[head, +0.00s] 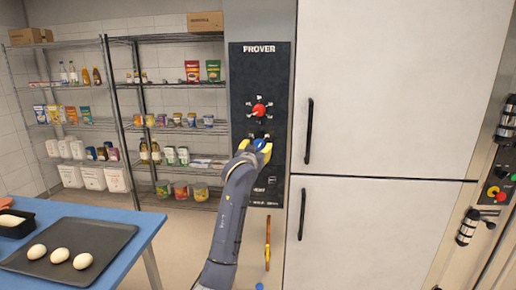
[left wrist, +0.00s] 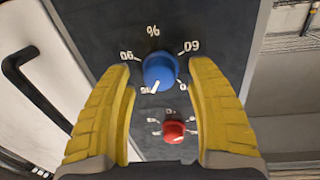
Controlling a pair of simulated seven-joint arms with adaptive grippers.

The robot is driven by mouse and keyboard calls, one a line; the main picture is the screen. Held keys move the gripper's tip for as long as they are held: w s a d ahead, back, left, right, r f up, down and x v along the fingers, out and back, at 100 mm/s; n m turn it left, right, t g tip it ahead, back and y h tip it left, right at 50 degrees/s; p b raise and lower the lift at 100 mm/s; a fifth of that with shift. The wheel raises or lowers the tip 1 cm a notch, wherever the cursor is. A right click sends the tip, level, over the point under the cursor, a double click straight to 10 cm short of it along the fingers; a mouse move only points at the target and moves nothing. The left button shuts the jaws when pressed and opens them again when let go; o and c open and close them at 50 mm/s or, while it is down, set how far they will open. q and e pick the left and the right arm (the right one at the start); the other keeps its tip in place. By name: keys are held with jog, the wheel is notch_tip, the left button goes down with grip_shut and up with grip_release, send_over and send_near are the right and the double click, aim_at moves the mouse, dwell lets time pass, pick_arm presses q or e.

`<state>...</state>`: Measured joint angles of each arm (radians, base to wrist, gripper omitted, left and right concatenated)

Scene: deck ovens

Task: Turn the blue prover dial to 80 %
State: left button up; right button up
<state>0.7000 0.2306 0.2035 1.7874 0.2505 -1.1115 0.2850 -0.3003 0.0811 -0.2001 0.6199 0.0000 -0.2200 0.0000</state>
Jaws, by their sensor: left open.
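The blue prover dial (left wrist: 160,72) is a round knob on the dark panel. In the left wrist view its white pointer mark lies toward the lower edge, slightly left. The printed figures around it appear turned over, and I cannot read its exact setting. My left gripper (left wrist: 162,68) is open, with one yellow finger on each side of the dial and visible gaps to both. In the head view my left gripper (head: 254,151) is at the lower part of the panel, covering much of the blue dial (head: 262,144). My right gripper is not in view.
A red dial (head: 259,110) sits above the blue one on the prover panel (head: 240,75). White doors (head: 390,85) with black handles stand right of it. Shelves (head: 165,80) with food packs stand left. A blue table (head: 145,225) holds a dark tray (head: 95,233) with white oval pieces.

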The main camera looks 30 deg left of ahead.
pick_arm(q)
jog(key=shift+w+a, duration=0.25)
jog(key=shift+w, duration=0.4)
jog(key=shift+o, duration=0.2)
grip_shut()
